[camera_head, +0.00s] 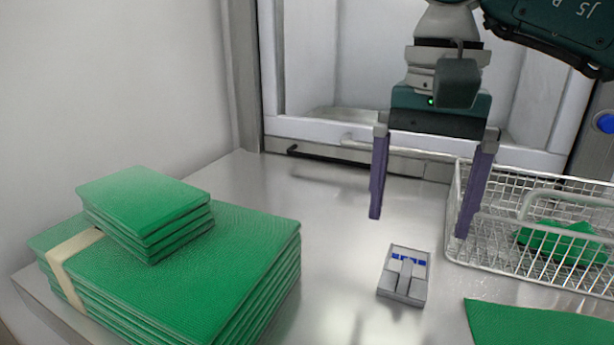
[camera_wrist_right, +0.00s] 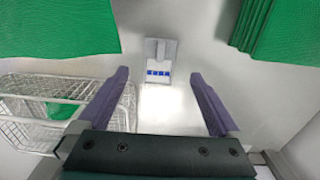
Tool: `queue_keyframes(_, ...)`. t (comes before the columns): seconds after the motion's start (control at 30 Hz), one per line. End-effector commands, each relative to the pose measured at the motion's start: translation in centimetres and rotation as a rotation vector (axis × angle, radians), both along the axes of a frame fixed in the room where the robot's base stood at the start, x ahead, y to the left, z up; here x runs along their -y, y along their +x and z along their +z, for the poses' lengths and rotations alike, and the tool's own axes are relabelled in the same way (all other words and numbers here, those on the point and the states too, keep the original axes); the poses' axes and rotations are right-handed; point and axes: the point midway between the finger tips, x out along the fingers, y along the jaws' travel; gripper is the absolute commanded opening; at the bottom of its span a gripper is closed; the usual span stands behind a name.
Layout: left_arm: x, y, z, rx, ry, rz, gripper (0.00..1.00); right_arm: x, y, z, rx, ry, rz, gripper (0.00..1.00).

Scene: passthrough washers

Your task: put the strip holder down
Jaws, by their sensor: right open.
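The strip holder (camera_head: 404,276) is a small grey block with blue marks along one end. It rests on the metal table, and it also shows in the right wrist view (camera_wrist_right: 159,60) between and beyond my fingertips. My right gripper (camera_head: 420,226) is open and empty, with its purple fingers spread wide. It hangs above and behind the holder, apart from it. My right gripper's fingers also show in the right wrist view (camera_wrist_right: 160,82). My left gripper is not in view.
A wire basket (camera_head: 455,240) with a green cloth (camera_head: 562,243) inside stands close on the right. Stacked green cloths (camera_head: 190,265) fill the left. Another green cloth (camera_head: 540,325) lies at the front right. The table (camera_head: 330,225) is bare around the holder.

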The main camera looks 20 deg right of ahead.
Motion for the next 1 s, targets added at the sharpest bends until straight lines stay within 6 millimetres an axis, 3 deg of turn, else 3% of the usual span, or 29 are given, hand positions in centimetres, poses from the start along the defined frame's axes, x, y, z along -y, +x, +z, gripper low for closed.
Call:
queue_keyframes(0.1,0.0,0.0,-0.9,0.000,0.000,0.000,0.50,0.0,0.1,2.0,0.006,0.000,0.000,0.99)
queue_keyframes(0.27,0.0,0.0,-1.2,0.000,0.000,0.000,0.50,0.0,0.0,3.6,0.001,0.001,-0.008,1.00)
queue_keyframes(0.43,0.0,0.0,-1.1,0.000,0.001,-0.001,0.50,0.0,0.0,3.8,-0.001,-0.001,-0.215,1.00)
queue_keyframes(0.57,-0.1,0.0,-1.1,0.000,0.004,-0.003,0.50,0.0,0.1,3.6,0.000,-0.001,-0.601,1.00)
queue_keyframes(1.0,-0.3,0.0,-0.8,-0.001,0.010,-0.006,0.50,-0.1,0.2,2.4,0.002,0.002,-2.156,1.00)
